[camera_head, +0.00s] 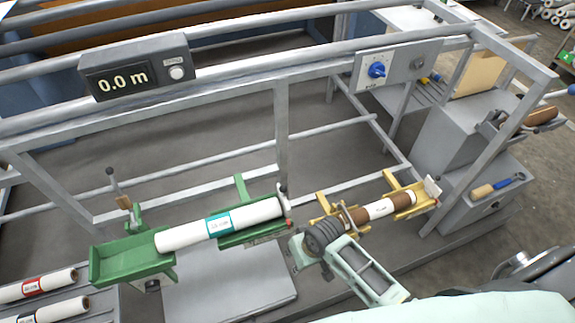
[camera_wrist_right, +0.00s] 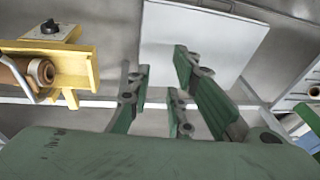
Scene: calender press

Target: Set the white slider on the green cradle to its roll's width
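The green cradle (camera_head: 130,262) stands at the lower left centre of the head view. A white roll with a teal label (camera_head: 262,210) lies along it, tilted up to the right. A small pale upright piece with a dark knob (camera_head: 283,190) stands at the cradle's right end, by the roll's end. I cannot tell for sure that it is the white slider. My right gripper (camera_head: 299,252) is just below and right of that end, partly hidden by its own wrist. In the right wrist view its green fingers (camera_wrist_right: 160,82) are apart with nothing between them. My left gripper is not in view.
A yellow cradle (camera_head: 403,196) with a brown-and-white roll (camera_head: 378,212) lies close right of my right gripper. A grey plate (camera_head: 235,285) is below the green cradle. Rails and a post (camera_head: 281,130) stand behind. A display (camera_head: 135,70) reads 0.0 m.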

